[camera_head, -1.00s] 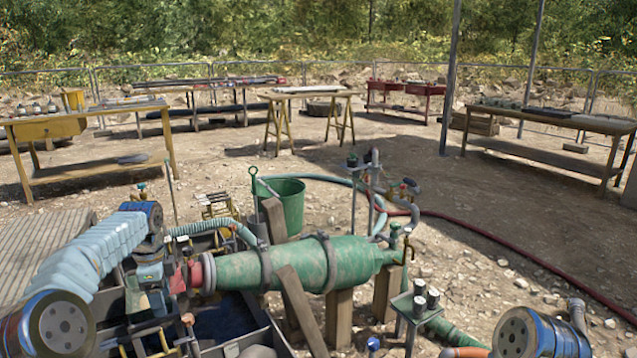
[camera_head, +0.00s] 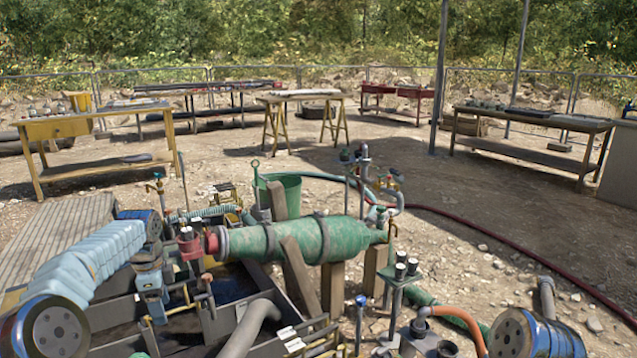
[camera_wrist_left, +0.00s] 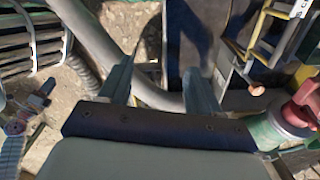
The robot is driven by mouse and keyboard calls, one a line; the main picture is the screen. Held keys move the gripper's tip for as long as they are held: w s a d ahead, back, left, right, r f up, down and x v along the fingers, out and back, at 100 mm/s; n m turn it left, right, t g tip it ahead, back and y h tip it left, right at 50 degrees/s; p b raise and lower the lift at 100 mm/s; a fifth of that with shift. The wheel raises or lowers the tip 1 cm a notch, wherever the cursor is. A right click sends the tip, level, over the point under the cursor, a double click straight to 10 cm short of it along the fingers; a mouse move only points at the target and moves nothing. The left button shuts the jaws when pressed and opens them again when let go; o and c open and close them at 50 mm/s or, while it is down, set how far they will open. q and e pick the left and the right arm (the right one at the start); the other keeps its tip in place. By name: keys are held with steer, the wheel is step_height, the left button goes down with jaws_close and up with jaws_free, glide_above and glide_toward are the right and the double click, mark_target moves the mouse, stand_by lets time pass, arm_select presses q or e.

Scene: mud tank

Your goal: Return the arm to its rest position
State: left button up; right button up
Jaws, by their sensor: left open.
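My left arm (camera_head: 85,262) comes in from the left in a pale blue sleeve and bends down at the wrist. My left gripper (camera_head: 153,308) points down over the dark open tank (camera_head: 115,318), left of the red-ended green vessel (camera_head: 290,242). In the left wrist view its two fingers (camera_wrist_left: 158,72) stand apart with nothing between them. A grey pipe (camera_wrist_left: 95,38) passes below them there. On the right side only a blue joint (camera_head: 535,335) of mine shows. My right gripper is out of the picture.
Pipes, valves and yellow-handled parts crowd the tank around the left gripper. A small stand with dark cups (camera_head: 402,272) and an orange hose (camera_head: 460,318) are at front right. Tables (camera_head: 530,117) stand well back. Open dirt ground lies between.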

arm_select(q)
steer(key=s+d+f+n+h, duration=0.25)
steer(key=d+f, duration=0.55)
steer(key=f, duration=0.4)
steer(key=s+d+f+n+h, duration=0.1)
steer(key=s+d+f+n, duration=0.2)
steer(key=d+f, duration=0.7)
steer(key=s+d+f+n, duration=0.2)
steer(key=s+f+n, duration=0.1)
steer(key=s, duration=0.5)
steer(key=s+d+f+n, duration=0.3)
steer(key=s+f+n, duration=0.1)
steer(key=s, duration=0.4)
steer(key=s+d+f+n, duration=0.3)
steer(key=s+f, duration=0.1)
steer(key=s, duration=0.4)
steer(key=shift+s+f, duration=0.3)
steer(key=shift+d+h, duration=0.1)
steer(key=shift+h, duration=0.15)
